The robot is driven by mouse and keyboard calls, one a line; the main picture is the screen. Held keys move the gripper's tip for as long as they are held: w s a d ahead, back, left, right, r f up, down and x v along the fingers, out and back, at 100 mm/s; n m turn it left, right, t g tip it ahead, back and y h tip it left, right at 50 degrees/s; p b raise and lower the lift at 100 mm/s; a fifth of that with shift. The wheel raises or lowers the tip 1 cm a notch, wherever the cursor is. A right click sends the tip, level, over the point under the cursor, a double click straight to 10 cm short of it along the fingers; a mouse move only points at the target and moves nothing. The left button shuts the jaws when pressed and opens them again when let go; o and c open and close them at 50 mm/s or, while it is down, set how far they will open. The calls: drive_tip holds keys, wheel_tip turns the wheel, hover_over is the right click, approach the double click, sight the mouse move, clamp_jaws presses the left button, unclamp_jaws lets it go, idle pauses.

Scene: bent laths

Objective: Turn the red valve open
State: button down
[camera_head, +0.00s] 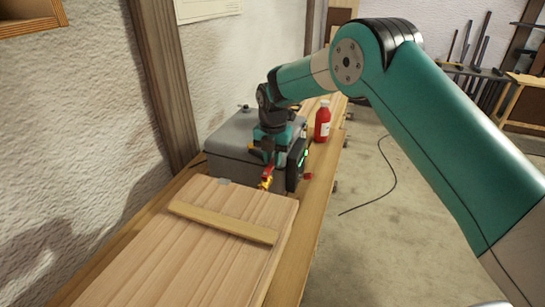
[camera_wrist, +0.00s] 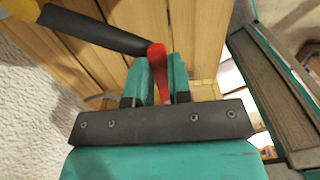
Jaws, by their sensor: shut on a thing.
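The red valve (camera_head: 267,173) is a small red handle with a yellow part below it, at the front of a grey box (camera_head: 232,134) on the bench. My gripper (camera_head: 266,162) points down at it in the head view. In the wrist view the red handle (camera_wrist: 157,62) stands between the two teal fingers of my gripper (camera_wrist: 160,80), which are shut on it. A dark pipe with a yellow end (camera_wrist: 95,28) runs up to the handle from the upper left.
A wooden panel with a cross batten (camera_head: 222,222) lies on the bench in front of the box. A red bottle (camera_head: 322,121) stands behind, to the right. The wall is close on the left. Open floor (camera_head: 400,230) lies right of the bench, with a black cable on it.

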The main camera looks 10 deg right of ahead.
drive_tip(key=shift+w+r, duration=0.2)
drive_tip(key=shift+w, duration=0.05)
drive_tip(key=c, duration=1.2)
unclamp_jaws()
drive_tip(key=shift+d, duration=0.1)
drive_tip(key=shift+o, duration=0.8)
drive_tip(key=shift+f, duration=0.15)
drive_tip(key=shift+s, duration=0.1)
wheel_tip(320, 180, up, 18)
drive_tip(key=b, duration=0.2)
drive_tip(key=shift+f+b, duration=0.25)
drive_tip(key=shift+b, duration=0.05)
